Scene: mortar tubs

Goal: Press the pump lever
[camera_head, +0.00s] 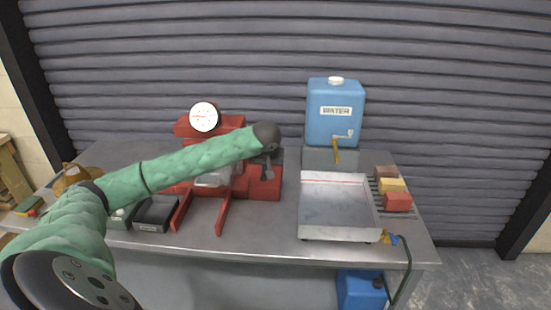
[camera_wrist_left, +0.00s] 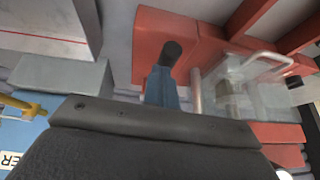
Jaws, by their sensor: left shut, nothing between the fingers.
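The red pump (camera_head: 263,184) with a round white gauge (camera_head: 204,117) stands at the back left of the bench, partly behind my left arm. My left gripper (camera_head: 268,176) points down over the pump's right end. Its narrow fingers are shut and empty; they also show in the left wrist view (camera_wrist_left: 160,72). There, a black rounded grip (camera_wrist_left: 172,50), seemingly the end of the pump lever, lies at the fingertips against a red block. I cannot tell whether they touch. The rest of the lever is hidden or unclear. My right gripper is not in view.
A metal tray (camera_head: 338,205) lies right of the pump, with colored blocks (camera_head: 397,201) on a rack beside it. A blue water tank (camera_head: 335,112) with a yellow tap stands behind. A dark box (camera_head: 155,214) sits left of the pump. Bare bench shows between pump and tray.

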